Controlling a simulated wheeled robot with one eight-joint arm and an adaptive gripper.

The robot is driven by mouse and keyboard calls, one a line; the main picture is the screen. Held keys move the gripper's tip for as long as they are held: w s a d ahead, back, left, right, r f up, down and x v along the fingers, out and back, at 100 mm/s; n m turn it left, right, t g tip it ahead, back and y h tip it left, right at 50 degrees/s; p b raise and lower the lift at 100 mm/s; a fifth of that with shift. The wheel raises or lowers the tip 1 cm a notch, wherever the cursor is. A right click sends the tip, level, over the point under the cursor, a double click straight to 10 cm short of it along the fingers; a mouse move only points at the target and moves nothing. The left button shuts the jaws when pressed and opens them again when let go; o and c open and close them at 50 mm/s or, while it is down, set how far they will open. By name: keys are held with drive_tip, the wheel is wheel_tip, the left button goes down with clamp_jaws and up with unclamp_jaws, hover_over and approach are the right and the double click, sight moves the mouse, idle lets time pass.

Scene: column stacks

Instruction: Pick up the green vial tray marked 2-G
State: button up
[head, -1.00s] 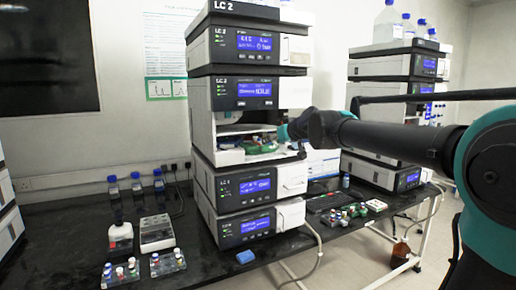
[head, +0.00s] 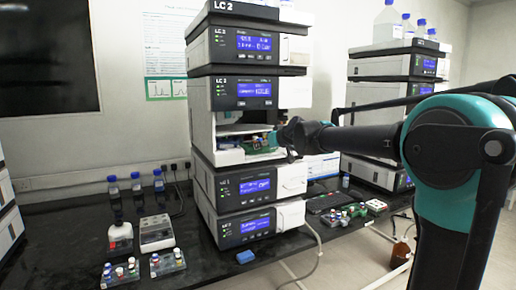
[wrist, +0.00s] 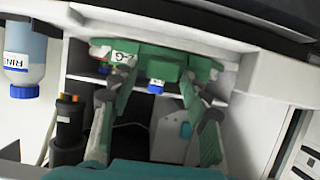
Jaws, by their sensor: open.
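The green vial tray marked 2-G (wrist: 124,56) sits in the open compartment of the middle LC stack. In the wrist view it appears upside down near the top, with its white label showing and a blue-capped vial (wrist: 155,87) by it. In the head view the green tray (head: 262,149) is partly hidden by my gripper (head: 281,138). In the wrist view my gripper (wrist: 158,80) is open, its two fingers reaching toward the tray, one on each side of the vial. I cannot tell whether the fingertips touch the tray.
Compartment walls and the instrument modules (head: 245,90) close in above and beside my gripper. An inverted-looking rinse bottle (wrist: 26,60) shows at the wrist view's left. Two vial trays (head: 167,263) stand on the bench at left; more vials (head: 345,213) stand at right. A blue block (head: 245,257) lies in front.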

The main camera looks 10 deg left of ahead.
clamp_jaws()
